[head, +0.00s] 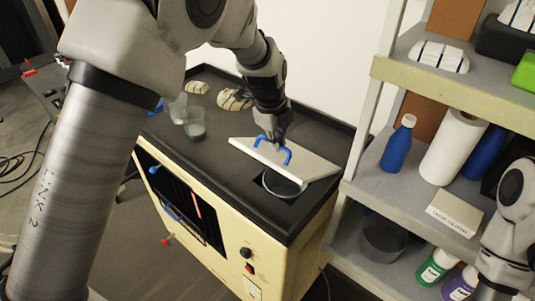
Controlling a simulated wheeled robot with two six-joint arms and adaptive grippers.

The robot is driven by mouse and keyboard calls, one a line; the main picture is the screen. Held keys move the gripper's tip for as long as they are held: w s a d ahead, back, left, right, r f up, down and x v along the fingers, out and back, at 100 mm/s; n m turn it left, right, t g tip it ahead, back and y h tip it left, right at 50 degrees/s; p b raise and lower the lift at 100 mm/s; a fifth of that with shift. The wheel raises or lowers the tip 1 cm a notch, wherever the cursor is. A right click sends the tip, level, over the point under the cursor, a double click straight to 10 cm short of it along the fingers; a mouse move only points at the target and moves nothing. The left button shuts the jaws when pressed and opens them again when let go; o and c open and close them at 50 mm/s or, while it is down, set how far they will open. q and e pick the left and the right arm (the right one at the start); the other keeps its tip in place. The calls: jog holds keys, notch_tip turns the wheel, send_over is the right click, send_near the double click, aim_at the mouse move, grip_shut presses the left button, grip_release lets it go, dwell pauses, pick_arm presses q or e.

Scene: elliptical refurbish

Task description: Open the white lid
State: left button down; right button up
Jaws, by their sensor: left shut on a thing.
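The white lid (308,168) is on the black top of the cream cabinet (215,240). It is tilted up, and the opening below it shows a round, pale basin (282,186). A blue handle (287,154) is fixed to the lid. My left gripper (273,139) reaches down from above and is shut on this handle; its fingertips are small and partly hidden. My right arm shows at the right edge, but its gripper is not in view.
Clear cups (194,125) and beige striped items (235,99) stand at the back left of the cabinet top. A shelf (410,185) on the right holds a blue bottle (397,148), a white roll (452,148) and other goods. Cables lie on the floor at left.

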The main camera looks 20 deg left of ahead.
pick_arm(q)
jog(key=shift+w+d+r, duration=0.35)
jog(key=shift+w+r, duration=0.35)
jog(key=shift+w, duration=0.1)
jog(key=c, duration=1.2)
grip_release()
jog(key=shift+w+d+f, duration=0.15)
jog(key=shift+w+d, duration=0.1)
jog(key=shift+w, duration=0.15)
jog(key=shift+s+a, duration=0.15)
jog(key=shift+s, duration=0.05)
notch_tip(320, 180, up, 12)
jog(key=s, duration=0.2)
jog(key=shift+a, duration=0.4)
jog(key=shift+f, duration=0.1)
